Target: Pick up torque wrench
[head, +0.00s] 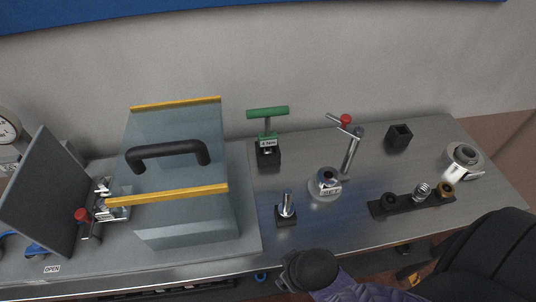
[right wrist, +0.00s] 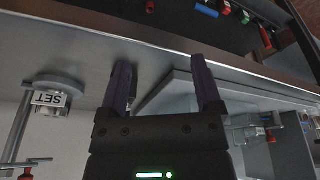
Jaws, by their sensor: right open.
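The torque wrench (head: 267,114) has a green T-shaped handle and a small white label on its shaft. It stands upright in a black holder (head: 268,158) on the metal bench, right of the clear box. My right gripper (right wrist: 162,68) is open in the right wrist view, with nothing seen held between its two dark fingers. In the head view my right arm comes in from the lower right, and its dark end (head: 310,270) is at the bench's front edge, in front of and apart from the wrench. The wrench is not clearly seen in the right wrist view. My left gripper is out of view.
A clear box (head: 180,150) with yellow edges and a black handle stands left of the wrench. A metal pin in a black base (head: 286,218) stands between my right arm and the wrench. A SET-labelled round fixture (head: 325,192) and a black cup (head: 398,137) are to the right.

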